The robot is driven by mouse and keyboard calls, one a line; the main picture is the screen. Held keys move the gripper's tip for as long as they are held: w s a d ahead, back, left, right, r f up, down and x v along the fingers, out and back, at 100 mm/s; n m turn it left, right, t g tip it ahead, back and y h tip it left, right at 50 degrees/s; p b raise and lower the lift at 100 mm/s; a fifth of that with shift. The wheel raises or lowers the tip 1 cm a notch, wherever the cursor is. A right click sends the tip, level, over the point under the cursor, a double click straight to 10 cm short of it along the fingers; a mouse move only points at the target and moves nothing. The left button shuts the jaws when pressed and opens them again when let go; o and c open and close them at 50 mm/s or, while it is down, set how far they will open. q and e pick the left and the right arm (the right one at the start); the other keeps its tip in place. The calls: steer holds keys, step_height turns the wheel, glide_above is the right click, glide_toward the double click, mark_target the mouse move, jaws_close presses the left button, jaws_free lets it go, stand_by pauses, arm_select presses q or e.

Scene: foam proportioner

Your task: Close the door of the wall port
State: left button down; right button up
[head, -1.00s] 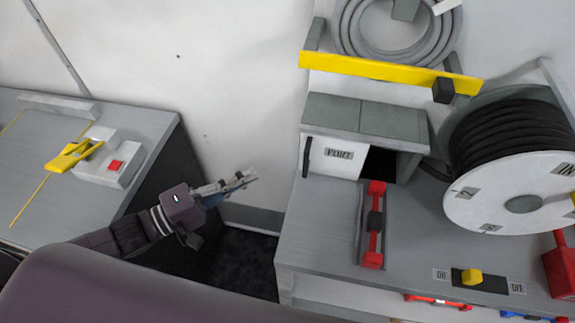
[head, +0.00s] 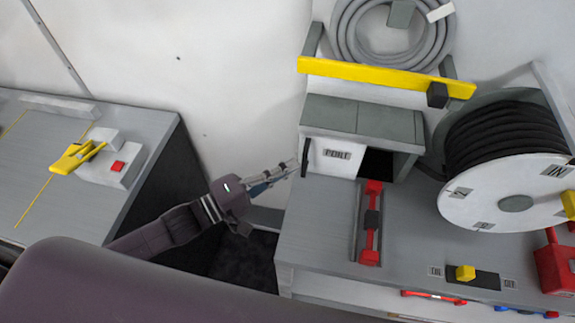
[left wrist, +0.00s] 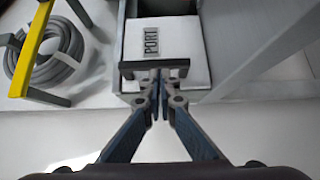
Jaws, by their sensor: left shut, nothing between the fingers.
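The wall port (head: 360,118) is a grey box on the right-hand bench. Its white door (head: 336,157), labelled PORT, covers the left part of the front. A dark opening (head: 376,163) shows to the right of the door. A dark upright handle (head: 305,157) is at the door's left edge. My left gripper (head: 292,168) is shut and empty, its tips at the handle's left side. In the left wrist view the shut fingertips (left wrist: 159,80) are at the handle bar (left wrist: 154,67), in front of the door (left wrist: 165,40); contact is uncertain. My right gripper is out of view.
A red-ended lever (head: 371,225) lies in front of the port. A hose reel (head: 505,170) stands to its right. A yellow bar (head: 385,76) and coiled grey hose (head: 392,35) are above. A gap separates the left-hand bench (head: 60,150).

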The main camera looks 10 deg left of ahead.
mark_target(328, 165)
arm_select(q)
steer(key=d+p, duration=0.2)
steer(key=d, duration=0.9)
steer(key=shift+d, duration=0.25)
